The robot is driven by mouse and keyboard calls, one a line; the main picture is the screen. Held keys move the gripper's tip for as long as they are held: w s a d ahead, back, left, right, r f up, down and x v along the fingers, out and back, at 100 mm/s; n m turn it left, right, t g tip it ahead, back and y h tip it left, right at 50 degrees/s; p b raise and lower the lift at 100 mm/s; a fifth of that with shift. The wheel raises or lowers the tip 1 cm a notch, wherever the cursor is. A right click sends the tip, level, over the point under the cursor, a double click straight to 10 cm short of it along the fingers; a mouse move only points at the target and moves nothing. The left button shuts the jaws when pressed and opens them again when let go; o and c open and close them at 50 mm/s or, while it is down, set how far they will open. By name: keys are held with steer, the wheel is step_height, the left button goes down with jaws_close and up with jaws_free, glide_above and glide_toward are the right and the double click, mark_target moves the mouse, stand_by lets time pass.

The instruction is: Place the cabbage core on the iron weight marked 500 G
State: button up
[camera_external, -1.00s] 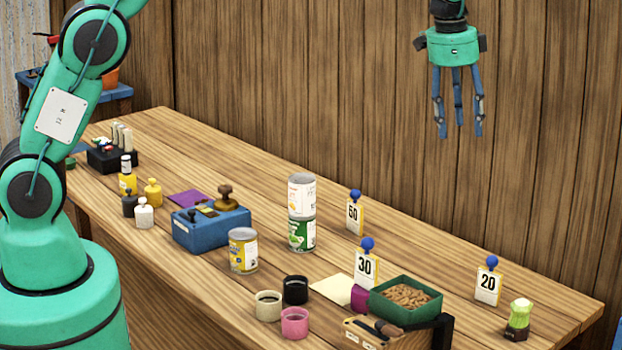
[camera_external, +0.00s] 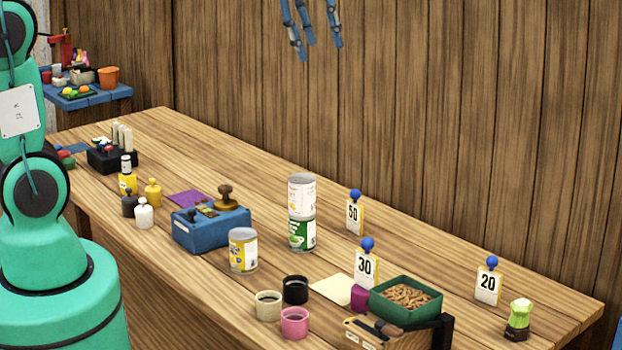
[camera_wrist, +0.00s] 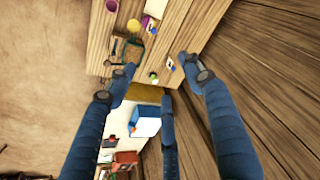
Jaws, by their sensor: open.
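A pale green, leafy lump that looks like the cabbage core (camera_external: 521,305) stands at the right end of the table. It appears to rest on top of a dark body, probably the iron weight (camera_external: 517,332); no marking is readable on it. The lump shows small and pale in the wrist view (camera_wrist: 154,76). My gripper (camera_external: 318,45) is high above the table near the back wall, far up and left of the lump. In the wrist view my gripper (camera_wrist: 162,78) has its three fingers spread, with nothing held.
Number cards 20 (camera_external: 487,283), 30 (camera_external: 366,267) and 50 (camera_external: 355,213) stand on the table. A green tray (camera_external: 375,304) of brown pieces, stacked cans (camera_external: 301,210), a yellow can (camera_external: 243,250) and a blue scale (camera_external: 195,232) stand farther left. Air around my gripper is clear.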

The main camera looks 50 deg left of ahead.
steer(key=s+a+f+n, duration=0.1)
steer(key=s+a, duration=0.2)
steer(key=s, duration=0.5)
steer(key=s+a+f+n+t, duration=0.1)
steer(key=s+a, duration=0.3)
steer(key=s, duration=0.5)
steer(key=s+a+f+n+t, duration=0.1)
steer(key=s+a+n, duration=0.2)
steer(key=s, duration=0.5)
steer(key=shift+s+a+f+y, duration=0.2)
steer(key=shift+s+f+y, duration=0.1)
steer(key=shift+s+f, duration=0.05)
step_height(320, 180, down, 6)
steer(key=b, duration=0.6)
steer(key=shift+f+b, duration=0.25)
steer(key=shift+b, duration=0.05)
